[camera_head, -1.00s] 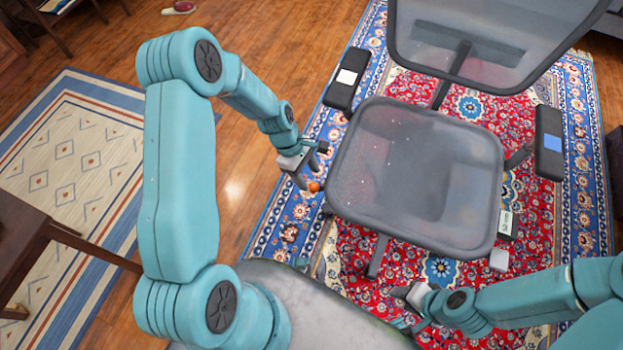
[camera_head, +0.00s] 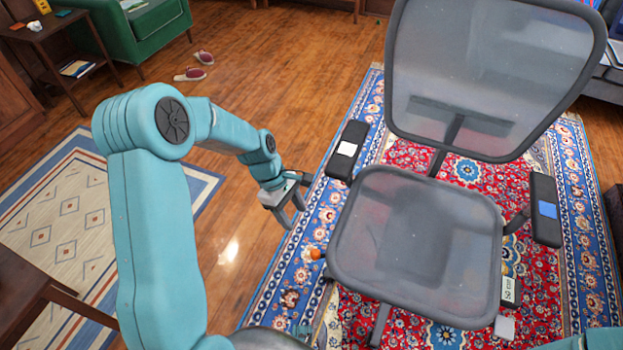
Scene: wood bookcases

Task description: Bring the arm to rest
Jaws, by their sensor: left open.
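My left arm is teal and rises from the bottom left, bending over toward the chair. Its grey left gripper (camera_head: 293,210) is open, with nothing seen between its fingers. It hangs in the air to the left of the chair seat, in front of the wood floor and the rug's edge. A small orange round object (camera_head: 315,254) shows below and to the right of the gripper, apart from it, beside the seat's left edge. Only a bit of my right arm shows at the bottom right corner, and its gripper is out of view.
A grey mesh office chair (camera_head: 415,235) stands on a red and blue patterned rug (camera_head: 470,170). A white card (camera_head: 347,149) lies on its left armrest and a blue one (camera_head: 547,209) on its right. A dark table (camera_head: 30,285) is at left. Open wood floor lies behind the arm.

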